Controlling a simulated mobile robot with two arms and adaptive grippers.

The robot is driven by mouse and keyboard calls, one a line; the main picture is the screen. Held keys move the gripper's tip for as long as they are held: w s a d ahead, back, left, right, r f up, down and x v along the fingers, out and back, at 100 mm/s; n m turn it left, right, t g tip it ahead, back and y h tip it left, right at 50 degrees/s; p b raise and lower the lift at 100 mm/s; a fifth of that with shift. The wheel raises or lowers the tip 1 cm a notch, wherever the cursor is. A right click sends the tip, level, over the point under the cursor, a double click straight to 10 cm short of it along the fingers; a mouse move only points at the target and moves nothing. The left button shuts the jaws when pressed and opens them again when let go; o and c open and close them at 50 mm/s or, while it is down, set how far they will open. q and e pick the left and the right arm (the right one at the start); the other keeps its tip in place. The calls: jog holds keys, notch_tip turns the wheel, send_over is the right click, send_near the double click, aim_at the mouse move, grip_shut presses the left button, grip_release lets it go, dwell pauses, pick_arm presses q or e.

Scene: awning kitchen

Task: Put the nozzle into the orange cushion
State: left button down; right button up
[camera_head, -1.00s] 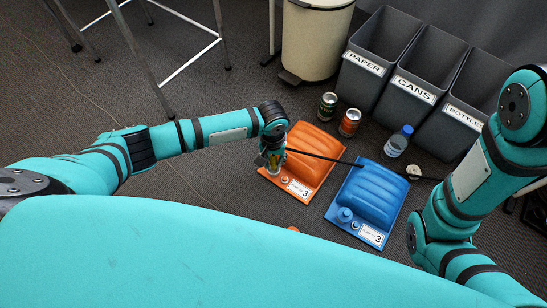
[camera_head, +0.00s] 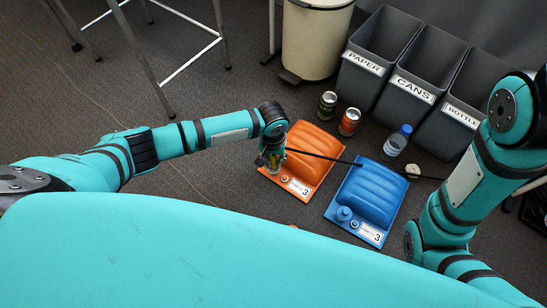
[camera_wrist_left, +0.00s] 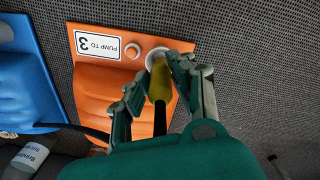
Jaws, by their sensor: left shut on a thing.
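The orange cushion (camera_head: 314,152) lies on the floor in front of me, with a "PUMP TO 3" label; it also shows in the left wrist view (camera_wrist_left: 102,85). A pale round socket (camera_wrist_left: 154,55) sits near its edge. My left gripper (camera_head: 271,163) is over that corner. In the left wrist view its fingers are shut on the yellow nozzle (camera_wrist_left: 160,82). The nozzle's front end is at the socket and overlaps it in the picture. I cannot tell how deep it sits. My right arm shows, but its gripper is out of view.
A blue cushion (camera_head: 367,201) lies to the right. Two cans (camera_head: 327,105) (camera_head: 349,122) and a bottle (camera_head: 396,142) stand behind, before grey bins (camera_head: 413,89).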

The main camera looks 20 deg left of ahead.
pick_arm(q)
jog(key=shift+f, duration=0.95)
jog(key=shift+f, duration=0.45)
jog(key=c, duration=0.6)
grip_release()
jog(key=shift+o, duration=0.2)
